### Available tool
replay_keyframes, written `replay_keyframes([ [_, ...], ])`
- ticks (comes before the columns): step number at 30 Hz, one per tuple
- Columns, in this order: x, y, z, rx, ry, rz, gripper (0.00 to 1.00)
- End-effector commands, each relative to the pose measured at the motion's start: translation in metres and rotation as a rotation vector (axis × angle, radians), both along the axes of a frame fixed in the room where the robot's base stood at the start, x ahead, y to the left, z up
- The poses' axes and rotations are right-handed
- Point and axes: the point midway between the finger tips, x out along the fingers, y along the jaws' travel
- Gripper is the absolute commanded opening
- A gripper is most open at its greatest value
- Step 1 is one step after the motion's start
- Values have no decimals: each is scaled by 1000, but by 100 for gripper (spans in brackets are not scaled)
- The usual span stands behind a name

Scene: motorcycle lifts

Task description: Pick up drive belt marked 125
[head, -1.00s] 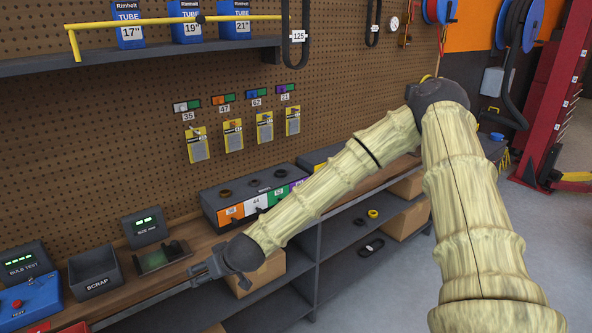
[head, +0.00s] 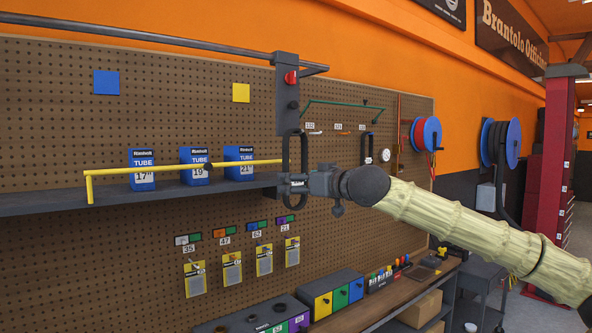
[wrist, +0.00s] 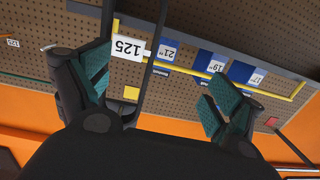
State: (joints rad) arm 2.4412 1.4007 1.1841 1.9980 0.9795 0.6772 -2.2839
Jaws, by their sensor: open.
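The drive belt marked 125 (head: 304,152) is a black loop hanging on the pegboard below a dark bracket. In the wrist view its white 125 tag (wrist: 129,47) shows upside down. My gripper (head: 284,184) is at the lower part of the loop in the head view. In the wrist view my gripper (wrist: 158,78) is open, its teal-padded fingers spread. One belt strand shows between the fingers and the other runs by the left finger. I cannot tell whether a finger touches the belt. In the head view my gripper partly hides the lower loop.
A dark shelf (head: 150,198) with a yellow rail (head: 110,170) and blue tube boxes (head: 193,167) lies left of the belt. Another black belt (head: 366,149) hangs to the right. The bench below holds coloured bins (head: 322,303).

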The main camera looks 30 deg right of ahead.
Motion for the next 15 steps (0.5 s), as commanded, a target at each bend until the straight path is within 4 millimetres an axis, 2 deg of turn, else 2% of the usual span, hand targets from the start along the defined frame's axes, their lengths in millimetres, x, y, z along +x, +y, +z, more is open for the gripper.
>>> replay_keyframes([
  [1, -9, -16, 16, 3, -24, -10, 93],
  [3, -18, -30, 31, -1, -47, -19, 93],
  [7, -25, -43, 43, -6, -68, -27, 93],
  [11, -17, -43, 47, -10, -71, -29, 93],
  [15, 3, -40, 47, -11, -70, -28, 93],
])
